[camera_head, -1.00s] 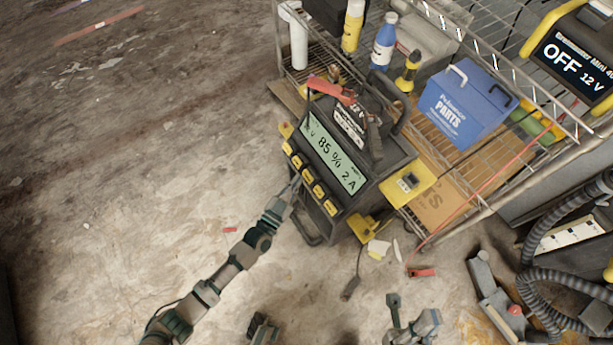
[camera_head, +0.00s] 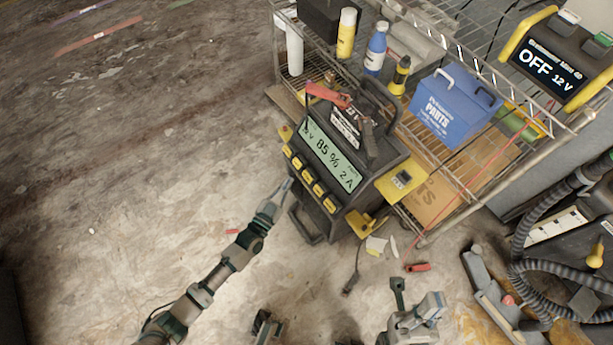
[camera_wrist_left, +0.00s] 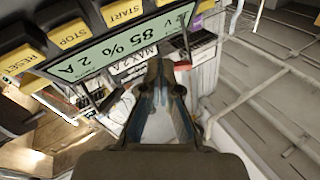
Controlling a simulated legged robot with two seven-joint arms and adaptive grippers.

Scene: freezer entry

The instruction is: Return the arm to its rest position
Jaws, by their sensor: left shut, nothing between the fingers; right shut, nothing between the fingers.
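My left arm reaches in from the bottom left of the head view. Its gripper (camera_head: 287,186) is shut and empty, just by the front lower-left side of the black battery charger (camera_head: 308,203). In the left wrist view the shut fingers (camera_wrist_left: 162,75) point toward the charger's screen (camera_wrist_left: 120,50), which reads 85 % 2 A. I cannot tell whether the fingertips touch the charger. Grey-green parts that look like my right arm and its gripper (camera_head: 398,288) show at the bottom of the head view, shut and holding nothing.
A wire shelf (camera_head: 470,190) stands behind the charger with a blue parts box (camera_head: 447,112) and bottles. A second charger (camera_head: 553,63) reads OFF. Hoses (camera_head: 520,285) lie at right. A loose cable (camera_head: 352,280) lies below the charger.

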